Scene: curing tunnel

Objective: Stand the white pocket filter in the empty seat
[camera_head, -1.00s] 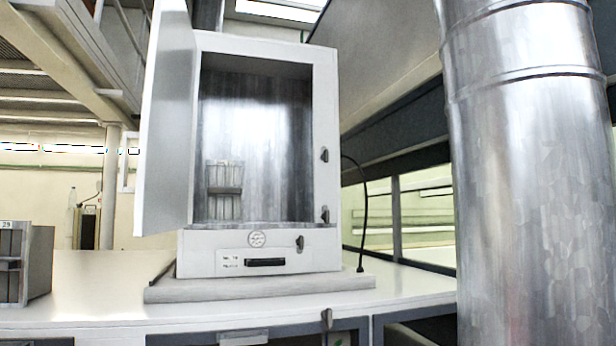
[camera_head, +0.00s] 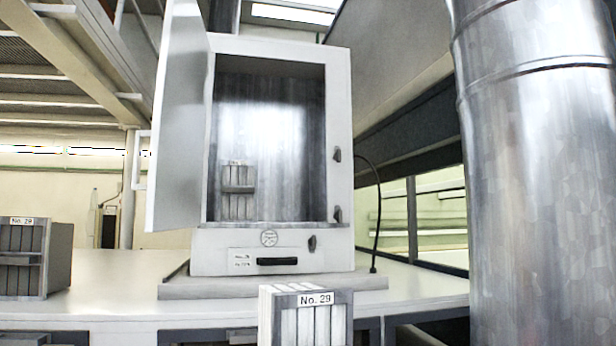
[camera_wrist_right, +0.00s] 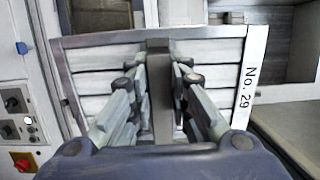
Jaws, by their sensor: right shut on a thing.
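A white pocket filter with a grey frame and a "No. 29" label (camera_head: 306,318) shows at the bottom middle of the head view, in front of the cabinet and its bench. In the right wrist view the filter (camera_wrist_right: 102,56) fills the middle. My right gripper (camera_wrist_right: 161,78) is shut on the bar across its face. The open cabinet (camera_head: 338,190) holds one filter (camera_head: 238,205) standing at the left of its chamber. The chamber beside that filter is bare, but I cannot make out a seat there. My left gripper is in neither view.
The cabinet door (camera_head: 181,120) stands open to the left. Another "No. 29" filter unit (camera_head: 58,262) stands at the left on the white bench (camera_head: 115,290). A large metal duct (camera_head: 540,180) rises at the right. A black cable (camera_head: 379,215) hangs beside the cabinet.

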